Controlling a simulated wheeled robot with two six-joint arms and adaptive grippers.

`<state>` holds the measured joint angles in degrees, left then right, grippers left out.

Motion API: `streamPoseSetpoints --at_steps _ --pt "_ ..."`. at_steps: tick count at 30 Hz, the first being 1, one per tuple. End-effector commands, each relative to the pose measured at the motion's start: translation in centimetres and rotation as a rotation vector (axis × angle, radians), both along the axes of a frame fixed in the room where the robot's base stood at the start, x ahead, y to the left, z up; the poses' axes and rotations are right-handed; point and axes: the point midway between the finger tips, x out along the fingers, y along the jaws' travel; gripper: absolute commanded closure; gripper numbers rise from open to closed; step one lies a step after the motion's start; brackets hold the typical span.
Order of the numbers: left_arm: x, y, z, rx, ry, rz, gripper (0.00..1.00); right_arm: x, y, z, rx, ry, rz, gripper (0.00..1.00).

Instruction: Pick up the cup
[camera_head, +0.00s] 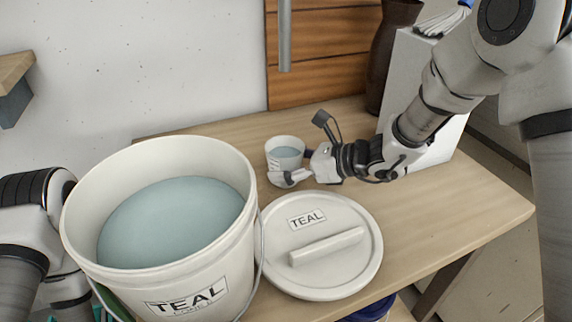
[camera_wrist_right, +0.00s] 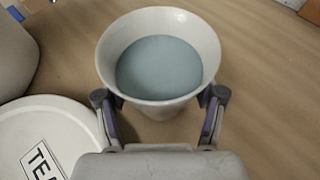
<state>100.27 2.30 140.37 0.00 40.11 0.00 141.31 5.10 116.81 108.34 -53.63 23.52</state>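A small white cup (camera_head: 285,147) with blue-grey glaze in it stands upright on the wooden table, behind the bucket lid. It also shows in the right wrist view (camera_wrist_right: 159,60). My right gripper (camera_head: 290,166) is at the cup, coming from the right. In the right wrist view its two fingers (camera_wrist_right: 160,98) are spread, one on each side of the cup's body, below the rim. Whether the pads touch the cup I cannot tell. My left arm shows at the left edge of the head view; its gripper is mostly hidden behind the bucket.
A large white bucket (camera_head: 205,288) labelled TEAL, full of blue-grey glaze, stands at front left. Its white lid (camera_head: 345,262) with a bar handle lies beside it. A white box (camera_head: 440,140) and a brown vase (camera_head: 390,50) stand at the back right. The table's right side is clear.

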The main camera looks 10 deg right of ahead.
Motion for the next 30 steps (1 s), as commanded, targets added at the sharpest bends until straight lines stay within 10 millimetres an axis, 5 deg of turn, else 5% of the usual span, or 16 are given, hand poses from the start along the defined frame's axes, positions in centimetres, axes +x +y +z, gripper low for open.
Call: streamPoseSetpoints --at_steps 14,30 --pt "0.0 0.0 0.0 0.000 0.000 0.000 0.17 0.0 0.0 0.3 -0.001 0.001 0.001 0.76" --pt "0.0 0.0 0.6 0.000 0.000 0.000 0.17 0.0 0.0 5.6 -0.001 -0.003 0.000 0.76"
